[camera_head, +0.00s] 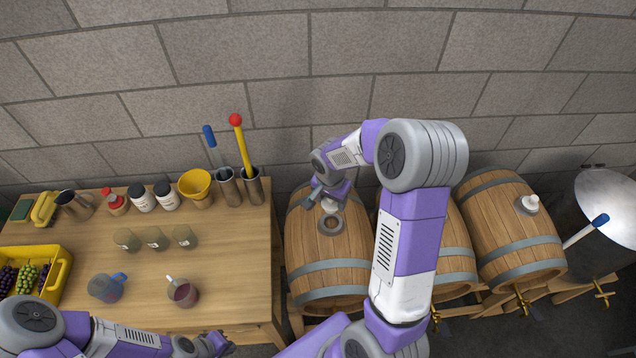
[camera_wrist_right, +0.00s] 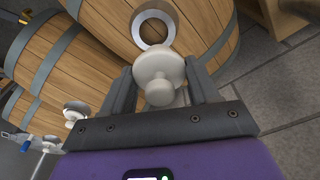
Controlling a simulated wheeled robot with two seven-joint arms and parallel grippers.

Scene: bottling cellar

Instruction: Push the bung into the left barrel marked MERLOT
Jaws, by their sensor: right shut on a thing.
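The left barrel (camera_head: 327,262) lies on its side on a wooden rack, its open bung hole (camera_head: 331,224) with a grey ring facing up. No MERLOT lettering is readable. My right gripper (camera_head: 328,197) is shut on a pale bung (camera_wrist_right: 160,72) and holds it just behind the hole in the head view. In the right wrist view the ring of the hole (camera_wrist_right: 153,28) shows beyond the bung, and the bung appears outside it. My left gripper (camera_head: 214,345) is low over the table's front edge; its fingers are too small to judge.
The right barrel (camera_head: 506,225) has a white bung (camera_head: 529,204) in its top. The middle barrel (camera_head: 455,250) is partly hidden by my right arm. The table (camera_head: 230,270) at left carries jars, glasses, a jug and a yellow crate (camera_head: 62,268). A stone wall stands behind.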

